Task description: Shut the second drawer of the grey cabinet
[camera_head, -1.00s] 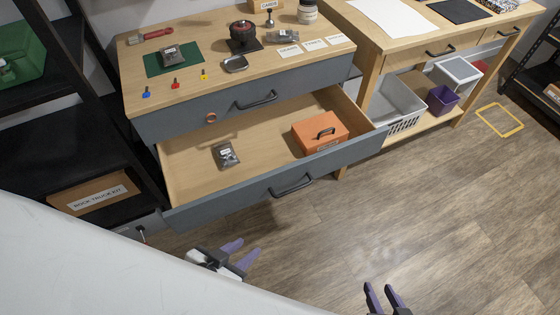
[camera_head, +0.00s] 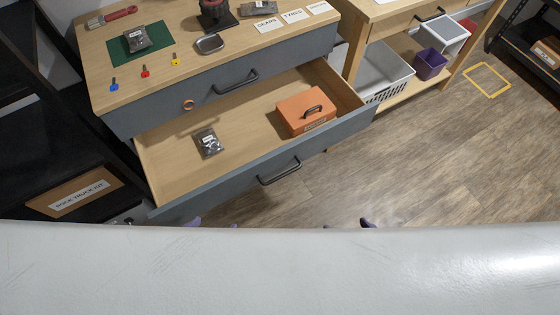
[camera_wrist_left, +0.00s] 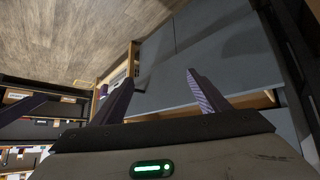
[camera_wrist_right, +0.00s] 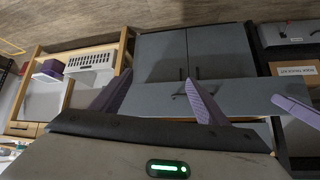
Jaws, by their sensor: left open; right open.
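The grey cabinet has a wooden top (camera_head: 82,60) and a closed top drawer with a dark handle (camera_head: 235,82). Its second drawer (camera_head: 225,182) is pulled well out, with a dark bar handle (camera_head: 279,171) on its grey front. Inside lie an orange box (camera_head: 305,112) and a small bagged part (camera_head: 208,142). My left gripper (camera_head: 215,222) and right gripper (camera_head: 348,225) show only as purple fingertips below the drawer front. In the left wrist view its fingers (camera_wrist_left: 152,98) are apart and empty. In the right wrist view its fingers (camera_wrist_right: 153,98) are apart and empty, facing grey cabinet fronts.
A black shelf with a Rock Truck Kit box (camera_head: 75,193) stands left of the cabinet. A wooden bench with a white basket (camera_head: 383,75) and purple bin (camera_head: 430,63) stands to the right.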

